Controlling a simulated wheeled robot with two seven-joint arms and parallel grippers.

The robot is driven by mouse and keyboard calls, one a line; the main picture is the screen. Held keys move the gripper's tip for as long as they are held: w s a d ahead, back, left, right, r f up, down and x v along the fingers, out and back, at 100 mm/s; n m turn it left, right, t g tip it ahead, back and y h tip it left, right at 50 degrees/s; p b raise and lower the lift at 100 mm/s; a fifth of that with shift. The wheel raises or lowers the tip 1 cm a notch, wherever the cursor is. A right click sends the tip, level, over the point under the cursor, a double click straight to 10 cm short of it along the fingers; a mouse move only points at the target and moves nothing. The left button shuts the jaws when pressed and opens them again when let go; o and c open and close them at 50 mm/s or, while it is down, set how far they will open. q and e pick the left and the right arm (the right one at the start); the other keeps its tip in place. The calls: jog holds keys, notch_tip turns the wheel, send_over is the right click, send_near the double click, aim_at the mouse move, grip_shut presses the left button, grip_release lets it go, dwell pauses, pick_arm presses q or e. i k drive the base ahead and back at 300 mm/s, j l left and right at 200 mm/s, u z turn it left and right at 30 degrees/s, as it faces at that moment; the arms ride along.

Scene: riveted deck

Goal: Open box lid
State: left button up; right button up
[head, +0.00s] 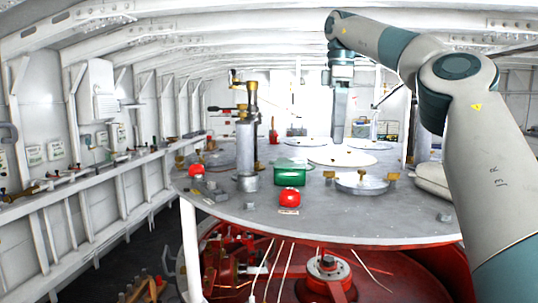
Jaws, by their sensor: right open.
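A small green box (290,177) stands on the grey round table (340,222), left of the picture's middle. Its lid (291,164) looks closed. My right gripper (338,139) points straight down above the table, to the right of the box and apart from it. It is open, with nothing seen between its fingers, which overlap from this side. My left gripper is not in view.
A red dome (290,199) sits just in front of the box. A metal cylinder with brass fittings (246,150) stands left of it. A round metal dish (361,184) lies to the right, and white discs (342,157) lie behind. The table's front right is mostly clear.

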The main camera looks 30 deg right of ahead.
aim_at(281, 163)
jog(key=i+l, duration=0.2)
jog(key=i, duration=0.2)
jog(key=i+l, duration=0.15)
jog(key=i, duration=0.25)
jog(key=i+l, duration=0.2)
jog(key=i, duration=0.2)
jog(key=i+l, duration=0.2)
jog(key=i, duration=0.2)
